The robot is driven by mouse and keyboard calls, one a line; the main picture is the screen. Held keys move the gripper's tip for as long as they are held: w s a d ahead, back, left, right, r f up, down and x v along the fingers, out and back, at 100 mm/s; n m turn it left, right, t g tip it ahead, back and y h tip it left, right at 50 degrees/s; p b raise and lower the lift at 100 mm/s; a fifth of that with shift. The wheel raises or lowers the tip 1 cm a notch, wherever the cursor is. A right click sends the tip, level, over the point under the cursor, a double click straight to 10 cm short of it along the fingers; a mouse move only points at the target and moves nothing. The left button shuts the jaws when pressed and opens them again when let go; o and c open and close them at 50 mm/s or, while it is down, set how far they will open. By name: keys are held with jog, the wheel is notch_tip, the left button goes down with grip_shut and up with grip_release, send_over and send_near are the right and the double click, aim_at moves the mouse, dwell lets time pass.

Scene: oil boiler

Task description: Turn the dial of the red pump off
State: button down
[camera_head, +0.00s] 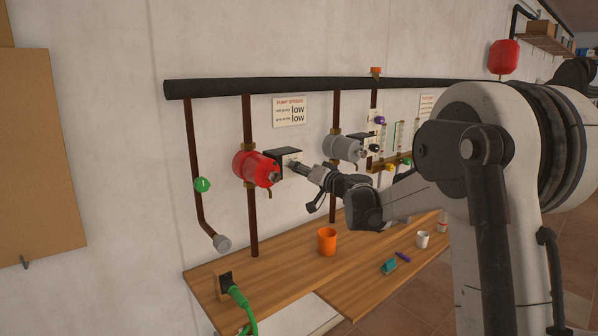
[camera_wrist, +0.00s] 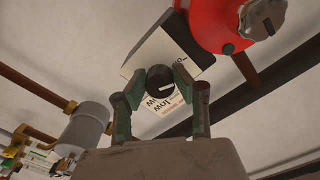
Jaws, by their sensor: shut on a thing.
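The red pump (camera_head: 255,169) sits on a vertical brown pipe on the wall; it also shows at the top right of the wrist view (camera_wrist: 208,22). Right beside it is a dial box with a black hood (camera_head: 287,155) and a pale face. In the wrist view, the round black dial (camera_wrist: 157,76) with a short white mark sits on this box. My gripper (camera_head: 296,166) reaches the box from the right. Its two fingers (camera_wrist: 160,78) are shut on the dial, one on each side. In the head view the gripper hides most of the dial.
A pump speeds sign (camera_head: 290,111) hangs above, reading low for both pumps. The wooden bench (camera_head: 290,272) below holds an orange cup (camera_head: 327,241), a white cup (camera_head: 423,239) and small items.

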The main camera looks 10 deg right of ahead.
jog(key=shift+n, duration=0.5)
jog(key=c, duration=1.4)
grip_release()
jog(key=shift+s, duration=0.1)
jog(key=v, duration=1.2)
